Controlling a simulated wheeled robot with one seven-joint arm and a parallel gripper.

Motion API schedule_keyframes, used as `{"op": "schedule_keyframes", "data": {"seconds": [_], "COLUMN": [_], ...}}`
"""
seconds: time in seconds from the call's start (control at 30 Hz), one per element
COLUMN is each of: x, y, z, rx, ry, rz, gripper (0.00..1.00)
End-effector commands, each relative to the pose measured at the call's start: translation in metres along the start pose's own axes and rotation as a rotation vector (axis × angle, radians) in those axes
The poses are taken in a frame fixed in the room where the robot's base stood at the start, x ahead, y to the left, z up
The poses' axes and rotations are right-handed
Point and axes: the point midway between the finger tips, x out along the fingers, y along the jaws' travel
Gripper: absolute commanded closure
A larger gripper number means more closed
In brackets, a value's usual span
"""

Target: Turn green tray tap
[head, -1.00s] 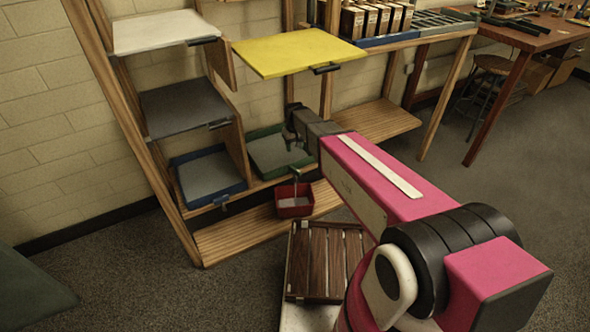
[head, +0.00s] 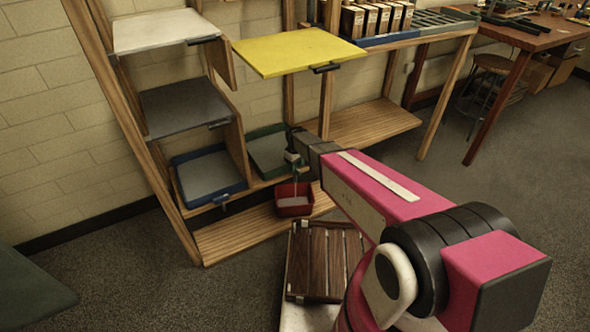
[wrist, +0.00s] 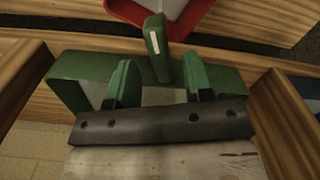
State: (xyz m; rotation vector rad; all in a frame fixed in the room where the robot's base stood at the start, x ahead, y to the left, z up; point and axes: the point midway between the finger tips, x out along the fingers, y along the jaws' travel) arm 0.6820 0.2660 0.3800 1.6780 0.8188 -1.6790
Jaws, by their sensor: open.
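The green tray (head: 268,152) sits on the lower shelf, right of the blue tray. Its green rim (wrist: 70,88) shows behind my fingers in the wrist view. The green tap handle (wrist: 156,36), with a pale stripe, stands out from the tray's front, just beyond and between my two fingertips. My gripper (wrist: 158,66) is open, with a finger on each side of the handle's line and visible gaps. In the head view my gripper (head: 292,158) is at the tray's front edge and hides most of the tap. A thin pale streak shows below it.
A red bin (head: 293,208) stands below the tap; it also shows in the wrist view (wrist: 125,10). The blue tray (head: 240,186) is to the left, across a wooden divider. A slatted wooden stand (head: 327,265) is in front.

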Motion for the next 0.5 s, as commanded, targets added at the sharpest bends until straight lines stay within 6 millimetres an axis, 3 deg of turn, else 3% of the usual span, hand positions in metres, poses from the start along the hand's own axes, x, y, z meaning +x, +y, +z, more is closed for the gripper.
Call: {"op": "schedule_keyframes", "data": {"seconds": [0.2,0.5], "x": [0.022,0.026], "y": [0.000,0.000], "z": [0.000,0.000], "rx": [0.000,0.001], "ry": [0.000,0.001], "rz": [0.000,0.000], "gripper": [0.53,0.53]}}
